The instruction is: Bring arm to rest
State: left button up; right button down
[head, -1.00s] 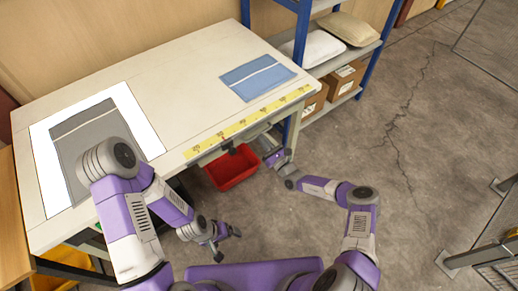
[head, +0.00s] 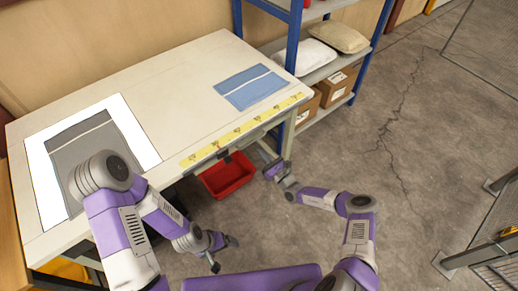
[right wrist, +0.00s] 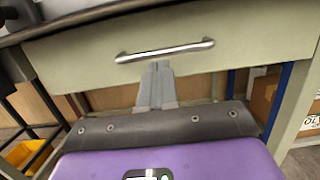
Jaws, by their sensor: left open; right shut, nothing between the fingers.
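My left arm bends over the table's left front corner. Its gripper (head: 225,254) hangs in front of the table, low, with the fingers apart and empty. My right arm reaches out in front of the table. Its gripper (head: 265,153) is by the front edge, close to the drawer; its fingers are small in the head view. In the right wrist view the right fingers (right wrist: 158,72) are together with nothing between them, pointing at the drawer front just below its metal handle (right wrist: 165,52). I cannot tell whether they touch the drawer.
The white table (head: 165,100) holds a grey pillow cover (head: 70,150) on a white sheet, a blue cover (head: 251,86) and a yellow ruler (head: 240,130). A red bin (head: 228,175) is below the front edge.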

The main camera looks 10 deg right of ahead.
jog(key=p+v, duration=0.1)
jog(key=v, duration=0.9)
jog(key=shift+s+d, duration=0.2)
jog(key=s+a+f+n+g+y, duration=0.2)
jog(key=s+a+n+g+y, duration=0.2)
jog(key=s+a+n+g, duration=1)
jog(key=s+d+f+n+g+h, duration=0.2)
jog(key=s+n+g+h, duration=0.3)
jog(key=s, duration=0.5)
jog(key=s+d+r+n+t+h, duration=0.2)
jog(key=d+r+n+h, duration=0.1)
jog(key=d+n+h, duration=0.2)
jog(key=d+n, duration=0.2)
jog(key=n, duration=0.1)
jog(key=shift+s+d+r+h, duration=0.2)
jog(key=shift+s+r+h, duration=0.05)
jog(key=shift+r+h, duration=0.1)
